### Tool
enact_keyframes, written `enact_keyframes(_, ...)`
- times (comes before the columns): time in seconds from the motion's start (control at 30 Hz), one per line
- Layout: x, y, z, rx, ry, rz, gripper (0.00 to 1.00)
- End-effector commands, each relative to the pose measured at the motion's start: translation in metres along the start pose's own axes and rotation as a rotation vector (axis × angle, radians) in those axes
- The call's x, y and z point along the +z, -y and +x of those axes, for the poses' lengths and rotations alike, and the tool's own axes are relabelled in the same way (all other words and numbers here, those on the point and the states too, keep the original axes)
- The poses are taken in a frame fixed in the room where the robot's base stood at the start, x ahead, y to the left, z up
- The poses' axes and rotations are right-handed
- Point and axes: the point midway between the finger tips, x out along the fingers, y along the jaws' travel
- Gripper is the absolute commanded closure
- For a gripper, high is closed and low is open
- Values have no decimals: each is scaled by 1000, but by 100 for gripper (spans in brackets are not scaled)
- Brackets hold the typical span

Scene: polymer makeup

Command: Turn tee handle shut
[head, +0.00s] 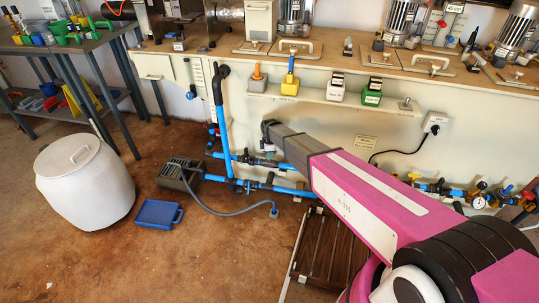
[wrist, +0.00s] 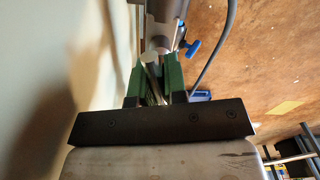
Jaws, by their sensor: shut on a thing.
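In the wrist view my gripper (wrist: 153,72) has two green fingers closed on a pale metal bar, which I take to be the tee handle (wrist: 152,84). The bar runs between the fingers, slightly tilted, beneath a grey cylindrical fitting (wrist: 163,38). A blue valve lever (wrist: 192,48) sticks out to the right of that fitting, apart from the fingers. In the head view my gripper (head: 267,146) is low against the bench front, by the blue pipework (head: 262,162). My arm hides much of that area, and the tee handle cannot be made out there.
A white drum (head: 85,185), a blue tray (head: 158,214) and a grey box (head: 180,174) with a hose stand on the floor at left. A wooden slatted platform (head: 325,250) lies below my arm. Valves and gauges (head: 480,198) line the right. Brown floor front left is clear.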

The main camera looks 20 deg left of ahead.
Motion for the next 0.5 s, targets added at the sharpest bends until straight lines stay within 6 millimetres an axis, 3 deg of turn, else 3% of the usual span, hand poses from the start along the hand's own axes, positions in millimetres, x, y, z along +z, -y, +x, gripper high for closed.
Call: enact_keyframes(0.5, 0, 0, 0, 1, 0, 369, 100)
